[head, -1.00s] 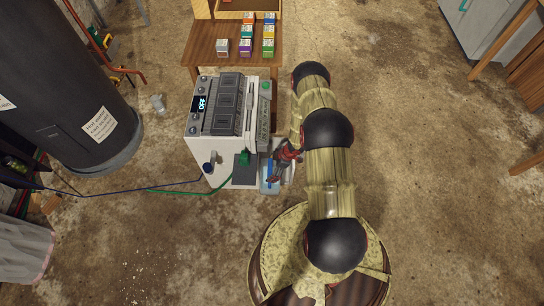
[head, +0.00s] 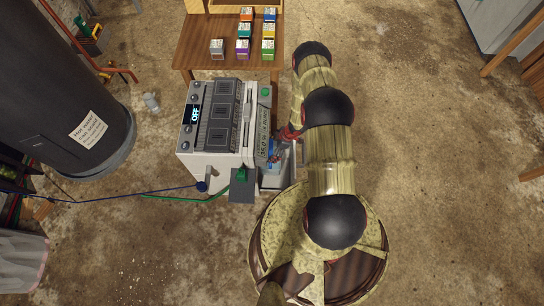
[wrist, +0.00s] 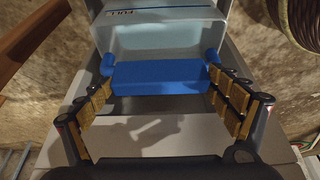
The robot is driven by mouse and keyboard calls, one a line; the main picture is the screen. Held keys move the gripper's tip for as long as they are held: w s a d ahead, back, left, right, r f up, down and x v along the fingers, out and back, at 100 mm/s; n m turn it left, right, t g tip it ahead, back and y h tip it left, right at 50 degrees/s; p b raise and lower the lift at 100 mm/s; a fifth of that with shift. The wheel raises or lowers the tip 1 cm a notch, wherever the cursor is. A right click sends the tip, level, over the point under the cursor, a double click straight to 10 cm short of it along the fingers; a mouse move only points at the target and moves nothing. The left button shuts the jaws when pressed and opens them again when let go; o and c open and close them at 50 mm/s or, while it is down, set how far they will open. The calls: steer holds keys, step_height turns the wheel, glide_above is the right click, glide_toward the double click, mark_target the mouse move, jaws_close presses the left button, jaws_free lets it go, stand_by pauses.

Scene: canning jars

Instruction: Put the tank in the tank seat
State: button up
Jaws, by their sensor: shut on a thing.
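The tank (wrist: 160,42) is a translucent pale box with a blue handle (wrist: 160,78) and a "FULL" mark. My gripper (wrist: 162,88) is shut on the blue handle, with a gold-padded finger at each end. In the head view the tank (head: 272,152) is a small bluish patch at the right side of the white machine (head: 215,155), partly hidden by my gripper (head: 282,148). A pale grey ledge (head: 273,181) shows just in front of the tank, likely the tank seat. I cannot tell whether the tank rests on it.
The machine's display reads OFF. A green connector (head: 241,175) sits by a dark grey panel (head: 242,188) at its front. Blue and green hoses run left across the floor. A wooden table (head: 195,45) with small coloured boxes stands behind. Floor at right is clear.

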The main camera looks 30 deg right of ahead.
step_height(320, 180, down, 8)
steer(key=b, duration=0.3)
steer(key=shift+r, duration=0.15)
steer(key=o, duration=1.5)
steer(key=shift+f, duration=0.2)
steer(key=shift+r, duration=0.1)
steer(key=p+v, duration=0.5)
steer(key=v, duration=0.7)
steer(key=shift+a+r, duration=0.1)
